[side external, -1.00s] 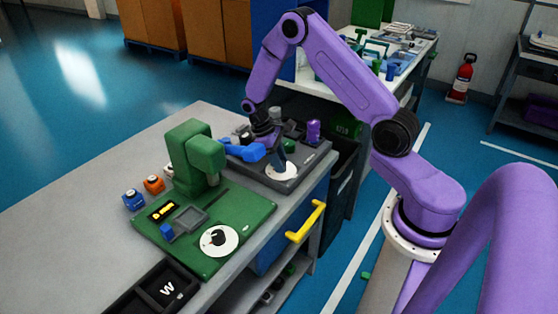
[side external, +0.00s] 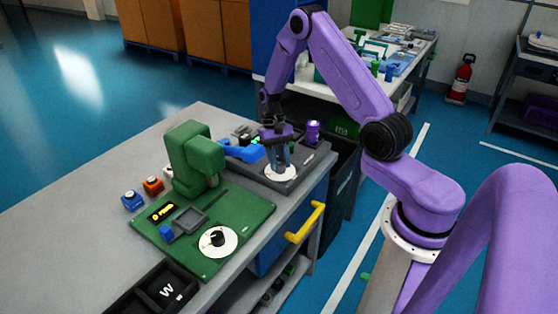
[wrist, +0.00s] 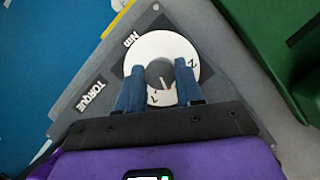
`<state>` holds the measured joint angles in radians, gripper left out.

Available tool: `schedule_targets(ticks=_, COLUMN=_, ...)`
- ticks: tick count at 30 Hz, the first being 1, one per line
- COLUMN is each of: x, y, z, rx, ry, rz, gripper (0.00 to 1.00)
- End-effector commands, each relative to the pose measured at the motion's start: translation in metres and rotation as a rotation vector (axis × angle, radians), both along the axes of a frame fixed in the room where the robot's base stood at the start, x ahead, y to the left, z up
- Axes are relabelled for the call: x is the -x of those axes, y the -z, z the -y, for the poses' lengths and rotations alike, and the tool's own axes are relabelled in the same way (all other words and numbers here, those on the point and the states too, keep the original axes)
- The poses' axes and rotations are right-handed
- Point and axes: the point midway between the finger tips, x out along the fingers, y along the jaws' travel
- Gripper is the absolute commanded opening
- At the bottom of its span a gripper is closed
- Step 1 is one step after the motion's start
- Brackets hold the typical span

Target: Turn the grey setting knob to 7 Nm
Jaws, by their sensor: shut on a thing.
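The grey setting knob (wrist: 158,73) sits in the middle of a white round dial (wrist: 166,46) on the grey torque station in the wrist view. A pale pointer line on the knob points down and slightly right in that picture. Dark figures are on the dial; one at the lower left looks like a 7, but they are too small to read surely. My gripper (wrist: 158,69) is shut on the knob, one blue finger on each side. In the side view my gripper (side external: 281,164) reaches down to the white dial (side external: 283,175), and its fingers hide the knob.
Labels "TORQUE" (wrist: 92,97) and "Nm" (wrist: 131,40) lie beside the dial. A purple cylinder (side external: 313,131) stands behind my gripper. A blue part (side external: 243,151) lies to its left. A green press (side external: 192,160) stands on a green board with another dial (side external: 218,240).

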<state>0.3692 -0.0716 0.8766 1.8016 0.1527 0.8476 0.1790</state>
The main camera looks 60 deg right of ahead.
Motion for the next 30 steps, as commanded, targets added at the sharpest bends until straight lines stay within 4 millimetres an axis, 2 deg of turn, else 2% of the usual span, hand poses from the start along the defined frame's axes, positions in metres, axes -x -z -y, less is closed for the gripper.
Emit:
schedule_targets(ticks=18, x=0.0013, y=-0.0009, z=0.0032, rx=0.002, ry=0.542, rz=0.005, gripper=0.06)
schedule_targets(ticks=30, x=0.0018, y=-0.0010, z=0.0036, rx=0.003, ry=0.706, rz=0.007, gripper=0.06)
